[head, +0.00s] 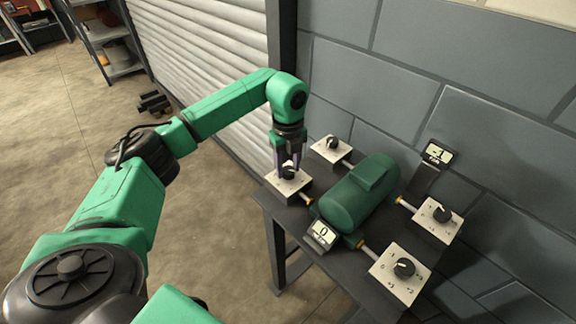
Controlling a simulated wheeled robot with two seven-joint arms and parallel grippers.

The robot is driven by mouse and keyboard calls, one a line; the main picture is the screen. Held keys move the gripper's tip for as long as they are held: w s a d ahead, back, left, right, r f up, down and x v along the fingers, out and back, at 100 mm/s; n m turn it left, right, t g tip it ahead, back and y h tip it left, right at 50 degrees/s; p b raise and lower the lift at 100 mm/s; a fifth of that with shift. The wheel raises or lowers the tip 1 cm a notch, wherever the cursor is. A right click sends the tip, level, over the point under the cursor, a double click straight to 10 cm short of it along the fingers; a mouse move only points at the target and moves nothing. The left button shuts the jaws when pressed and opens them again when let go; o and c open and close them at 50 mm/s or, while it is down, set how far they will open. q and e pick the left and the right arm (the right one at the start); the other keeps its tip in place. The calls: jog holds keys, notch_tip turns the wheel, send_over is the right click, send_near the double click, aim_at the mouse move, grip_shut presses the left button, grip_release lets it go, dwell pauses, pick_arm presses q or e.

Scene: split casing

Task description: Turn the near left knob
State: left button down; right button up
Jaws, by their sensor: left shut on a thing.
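The near left knob (289,174) is a small black dial on a white plate (286,186) at the left end of the dark table. My left gripper (289,167) points down from above, with its fingers around this knob, and is shut on it. The fingers hide much of the knob, so I cannot read its pointer. The plate joins by a short shaft to a green motor-like casing (345,200). My right gripper is not in view.
Other black knobs sit on white plates: far left (332,143), far right (441,214), near right (404,267). A near display (322,233) reads 0; a far display (438,154) shows a small negative number. A grey block wall (400,60) stands close behind the table (330,262).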

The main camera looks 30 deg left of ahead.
pick_arm(q)
jog(key=shift+w+r, duration=0.15)
jog(key=shift+r, duration=0.05)
jog(key=shift+c, duration=2.4)
grip_release()
jog(key=shift+o, duration=0.6)
jog(key=shift+f, duration=0.1)
notch_tip(320, 180, up, 8)
jog(key=shift+r+b, duration=0.2)
jog(key=shift+b, duration=0.6)
notch_tip(320, 180, up, 6)
jog(key=p, duration=0.1)
send_over(288, 169)
jog(key=shift+r, duration=0.1)
